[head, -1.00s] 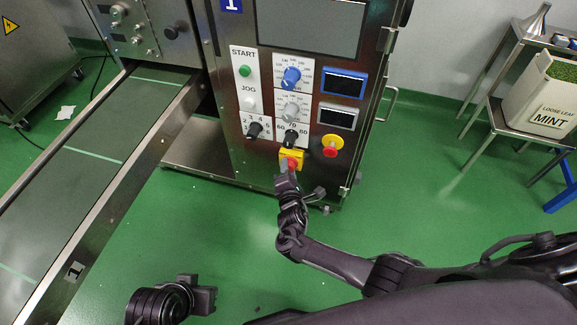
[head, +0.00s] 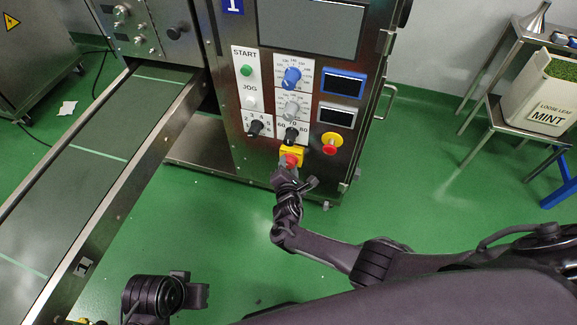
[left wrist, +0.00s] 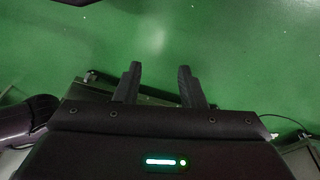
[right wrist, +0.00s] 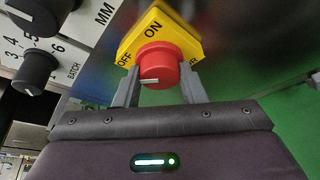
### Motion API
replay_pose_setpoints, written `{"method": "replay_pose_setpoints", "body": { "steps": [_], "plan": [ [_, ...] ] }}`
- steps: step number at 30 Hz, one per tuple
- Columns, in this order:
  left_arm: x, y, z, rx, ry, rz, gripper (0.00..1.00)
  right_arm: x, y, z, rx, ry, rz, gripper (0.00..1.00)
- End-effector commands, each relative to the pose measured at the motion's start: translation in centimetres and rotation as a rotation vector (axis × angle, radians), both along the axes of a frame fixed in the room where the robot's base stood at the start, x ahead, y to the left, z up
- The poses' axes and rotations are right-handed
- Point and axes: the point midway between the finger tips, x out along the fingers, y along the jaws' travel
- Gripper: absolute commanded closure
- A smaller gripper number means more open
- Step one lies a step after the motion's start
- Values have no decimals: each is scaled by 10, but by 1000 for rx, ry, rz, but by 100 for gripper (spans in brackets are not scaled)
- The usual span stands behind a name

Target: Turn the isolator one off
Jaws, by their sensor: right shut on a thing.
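The isolator is a yellow plate (head: 298,150) with a red knob (head: 291,160), low on the front of the machine marked 1. In the right wrist view the yellow plate (right wrist: 181,36) reads ON at the top and OFF at the left, and the red knob (right wrist: 157,62) has a white mark low on its face. My right gripper (right wrist: 158,78) is shut on the red knob, one finger on each side. In the head view my right gripper (head: 287,170) partly hides the knob. My left gripper (left wrist: 158,72) is open and empty above the green floor.
A second red knob on a round yellow base (head: 331,144) is right of the isolator. Black dials (head: 291,136) sit just above it. A conveyor (head: 110,140) runs along the left. A shelf with a MINT box (head: 540,105) stands at the right. Green floor between is clear.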

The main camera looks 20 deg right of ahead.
Motion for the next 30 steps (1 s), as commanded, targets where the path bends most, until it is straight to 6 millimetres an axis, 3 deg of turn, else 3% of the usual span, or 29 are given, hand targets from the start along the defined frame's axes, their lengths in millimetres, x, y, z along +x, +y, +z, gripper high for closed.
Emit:
{"method": "replay_pose_setpoints", "body": {
  "steps": [2, 3, 7, 17, 23, 30],
  "plan": [
    [0, 0, 0, 0, 0, 0, 64, 0, 0, -1, -2, 3, 2, 86],
    [0, 0, 0, 0, 0, 0, 64, 0, 0, -1, -2, 3, 2, 59],
    [0, 0, 0, 0, 0, 0, 64, 0, 0, -1, -1, 2, 2, 42],
    [0, 0, 2, 0, 1, 1, 64, -3, 1, 1, -1, 1, 1, 41],
    [-7, 19, 15, 48, 91, 38, 64, -28, 9, 12, -1, 4, 1, 41],
    [-2, 21, -32, 49, 98, 56, 64, -56, 18, 18, 0, 2, 2, 41]
  ]
}}
